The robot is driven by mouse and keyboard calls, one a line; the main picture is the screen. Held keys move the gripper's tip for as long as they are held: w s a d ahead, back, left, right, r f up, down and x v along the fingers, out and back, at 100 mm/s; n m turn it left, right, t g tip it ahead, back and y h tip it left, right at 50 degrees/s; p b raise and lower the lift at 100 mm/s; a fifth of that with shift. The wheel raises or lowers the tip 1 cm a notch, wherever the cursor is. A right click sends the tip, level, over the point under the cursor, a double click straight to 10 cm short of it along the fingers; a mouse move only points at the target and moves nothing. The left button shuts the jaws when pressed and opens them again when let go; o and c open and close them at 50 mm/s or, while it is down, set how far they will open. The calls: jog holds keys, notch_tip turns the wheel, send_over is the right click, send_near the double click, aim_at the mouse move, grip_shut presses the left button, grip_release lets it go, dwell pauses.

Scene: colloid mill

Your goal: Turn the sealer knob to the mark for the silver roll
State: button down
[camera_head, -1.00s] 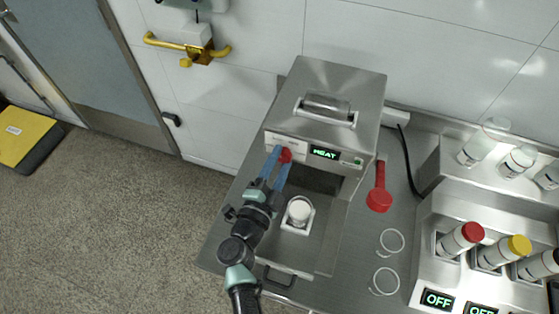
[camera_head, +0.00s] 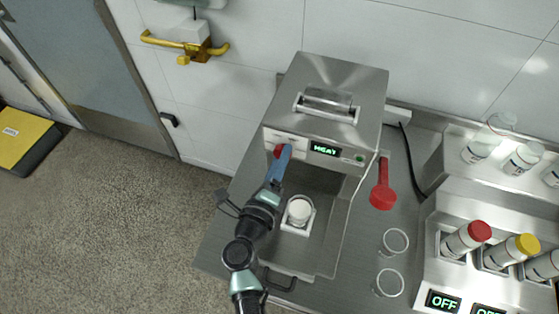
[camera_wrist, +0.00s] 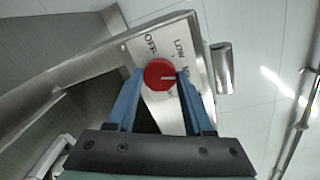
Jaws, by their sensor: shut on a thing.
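The red sealer knob (camera_wrist: 159,74) sits on a white label plate (camera_wrist: 160,45) on the front of the steel sealer (camera_head: 347,78). My gripper (camera_wrist: 154,76) is shut on the knob, with one blue finger on each side. The knob's white pointer line points right in the wrist view, toward a partly hidden label starting with M. OFF and LOW are readable; another label below is mostly covered. In the head view, my gripper (camera_head: 284,153) partly covers the knob (camera_head: 278,151). A silver cylinder (camera_head: 327,102) lies on the sealer's top.
A green-lit display (camera_head: 326,149) reads HEAT, with a green button (camera_head: 360,158) beside it. A white-lidded container (camera_head: 299,210) stands in the sealer's bay. A red scoop (camera_head: 382,194) and two clear rings (camera_head: 395,242) lie to the right.

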jog(key=shift+f+m+b, duration=0.1)
jog(key=shift+m+b, duration=0.3)
jog(key=shift+m, duration=0.7)
jog(key=shift+c, duration=1.5)
grip_release()
jog(key=shift+s, duration=0.1)
jog(key=b+v, duration=0.2)
jog(key=v, duration=1)
jog(key=shift+s, duration=0.4)
